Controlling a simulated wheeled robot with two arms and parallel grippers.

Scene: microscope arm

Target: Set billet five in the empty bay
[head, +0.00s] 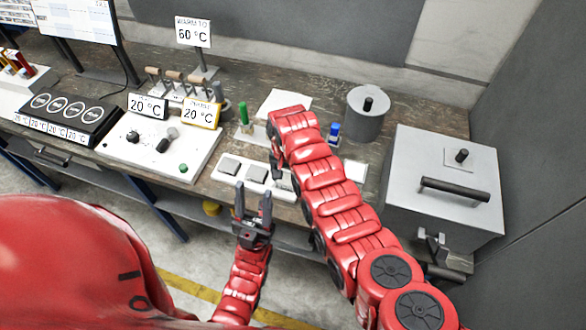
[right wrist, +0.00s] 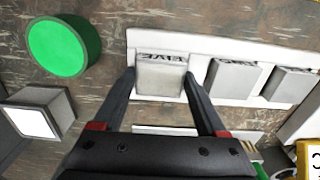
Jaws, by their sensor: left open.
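A grey block lettered FIVE (right wrist: 160,75), billet five, sits at one end of a white holder strip (right wrist: 126,40) in the right wrist view. My right gripper (right wrist: 159,74) has one finger at each side of this block; whether they press on it I cannot tell. In the head view my right arm hides most of that gripper. The strip (head: 218,176) there also carries two other grey billets (head: 229,166) (head: 256,173). My left gripper (head: 253,196) is open and empty, in front of the bench edge. I cannot make out an empty bay.
A control panel (head: 160,140) stands left, a grey lidded box (head: 440,180) right, a round grey pot (head: 367,118) behind. A green cylinder (head: 243,114) stands behind the strip.

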